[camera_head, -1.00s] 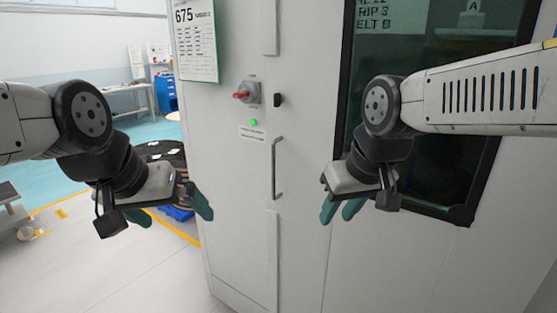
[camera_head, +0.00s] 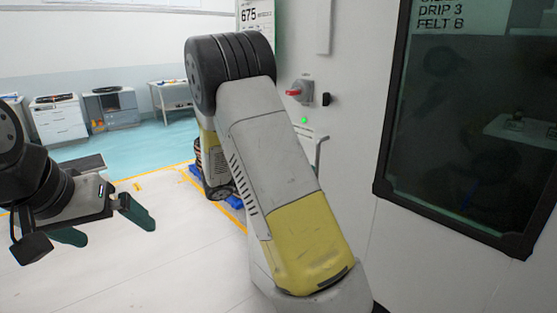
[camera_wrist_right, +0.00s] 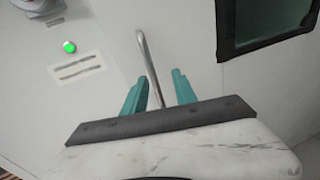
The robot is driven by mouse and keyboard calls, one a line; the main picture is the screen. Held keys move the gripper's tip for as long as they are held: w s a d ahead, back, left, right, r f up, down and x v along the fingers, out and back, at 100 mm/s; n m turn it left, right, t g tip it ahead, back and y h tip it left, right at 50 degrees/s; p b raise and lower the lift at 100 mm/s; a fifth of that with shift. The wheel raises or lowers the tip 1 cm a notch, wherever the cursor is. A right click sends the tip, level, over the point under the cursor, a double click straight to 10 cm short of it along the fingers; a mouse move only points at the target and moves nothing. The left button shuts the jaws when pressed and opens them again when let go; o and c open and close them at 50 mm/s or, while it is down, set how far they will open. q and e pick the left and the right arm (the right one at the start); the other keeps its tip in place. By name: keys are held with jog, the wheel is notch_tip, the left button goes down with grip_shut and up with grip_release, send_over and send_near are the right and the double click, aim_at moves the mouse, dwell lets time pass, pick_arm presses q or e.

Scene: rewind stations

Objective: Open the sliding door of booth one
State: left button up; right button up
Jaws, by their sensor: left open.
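The booth's white door panel (camera_head: 352,110) carries an upright metal bar handle (camera_head: 319,150), mostly hidden by my arm in the head view. In the right wrist view, the handle (camera_wrist_right: 150,65) rises between the two teal fingers of my right gripper (camera_wrist_right: 159,93). That gripper is open, with a finger on each side of the bar and gaps visible. My right gripper is hidden in the head view. My left gripper (camera_head: 104,225) is open and empty at the lower left, well away from the door.
A red rotary switch (camera_head: 296,91) and a green light (camera_head: 304,119) sit above the handle. A dark window (camera_head: 465,130) is at the right. A cabinet (camera_head: 58,120) and tables stand far left. The floor at the left is mostly clear.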

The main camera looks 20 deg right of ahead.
aim_at(317, 160)
jog(key=shift+n+t, duration=0.4)
jog(key=x, duration=0.3)
jog(key=w+x, duration=0.1)
jog(key=x, duration=0.3)
jog(key=shift+w+a+r, duration=0.1)
jog(key=shift+w+r, duration=0.05)
jog(key=shift+r, duration=0.05)
jog(key=shift+c, duration=0.2)
grip_shut()
dwell(0.8)
